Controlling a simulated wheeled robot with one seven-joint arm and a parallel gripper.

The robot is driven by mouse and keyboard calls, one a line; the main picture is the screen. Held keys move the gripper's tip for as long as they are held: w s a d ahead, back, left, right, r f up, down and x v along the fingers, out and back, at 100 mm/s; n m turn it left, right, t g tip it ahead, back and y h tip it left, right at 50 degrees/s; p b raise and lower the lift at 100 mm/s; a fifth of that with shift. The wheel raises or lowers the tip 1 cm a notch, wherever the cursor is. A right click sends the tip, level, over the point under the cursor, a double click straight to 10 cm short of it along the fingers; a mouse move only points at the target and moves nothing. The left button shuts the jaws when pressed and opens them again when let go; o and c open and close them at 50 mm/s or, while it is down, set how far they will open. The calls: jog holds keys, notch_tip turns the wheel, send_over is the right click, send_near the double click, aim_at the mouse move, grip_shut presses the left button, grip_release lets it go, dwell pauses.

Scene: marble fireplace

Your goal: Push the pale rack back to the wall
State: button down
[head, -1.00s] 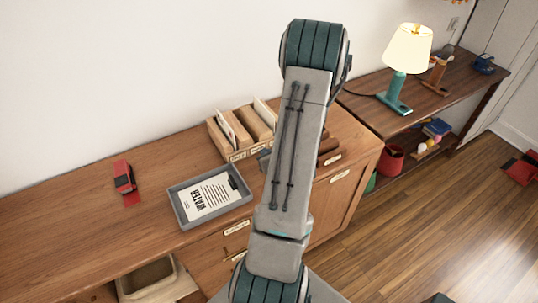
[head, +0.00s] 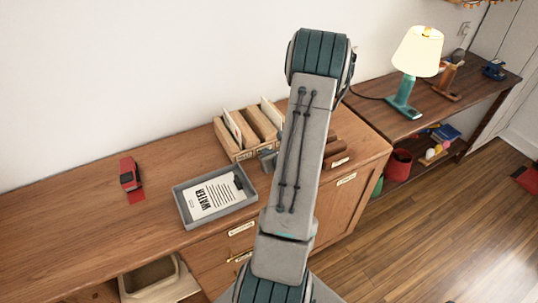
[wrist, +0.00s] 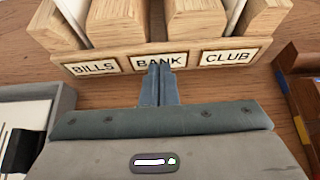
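The pale wooden rack (head: 240,153) stands upright on the brown cabinet top, near the white wall. Its slots hold wooden blocks and pale cards. In the wrist view its front edge (wrist: 100,67) carries labels reading BILLS, BANK and CLUB. My gripper (wrist: 160,72) has its two fingers together with nothing between them. The fingertips are at the rack's front, at the BANK label, touching or very close. In the head view my gripper (head: 268,160) is partly hidden by my arm, which also covers the rack's right side. I cannot tell if a gap remains behind the rack.
A grey tray (head: 181,208) with a WATER sheet lies front-left of the rack. A red-strapped item (head: 131,178) lies further left. A dark reddish wooden holder (head: 335,150) stands close on the right. A lit lamp (head: 405,95) stands on the table beyond.

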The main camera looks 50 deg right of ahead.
aim_at(264, 144)
jog(key=shift+w+d+b, duration=0.2)
jog(key=shift+w+d, duration=0.1)
jog(key=shift+w, duration=0.6)
jog(key=shift+w+d+b, duration=0.25)
jog(key=shift+w, duration=0.65)
jog(key=shift+w+d+b, duration=0.2)
jog(key=shift+w+d, duration=0.1)
jog(key=shift+w, duration=0.6)
jog(key=shift+s+a+b, duration=0.2)
jog(key=shift+s+a, duration=0.05)
jog(key=shift+s, duration=0.55)
jog(key=shift+s+a+b, duration=0.25)
jog(key=shift+s, duration=0.6)
jog(key=shift+s+a+b, duration=0.2)
jog(key=shift+s+a, duration=0.05)
jog(key=shift+s, duration=0.55)
jog(key=shift+r+p, duration=2.35)
jog(key=shift+r, duration=1.65)
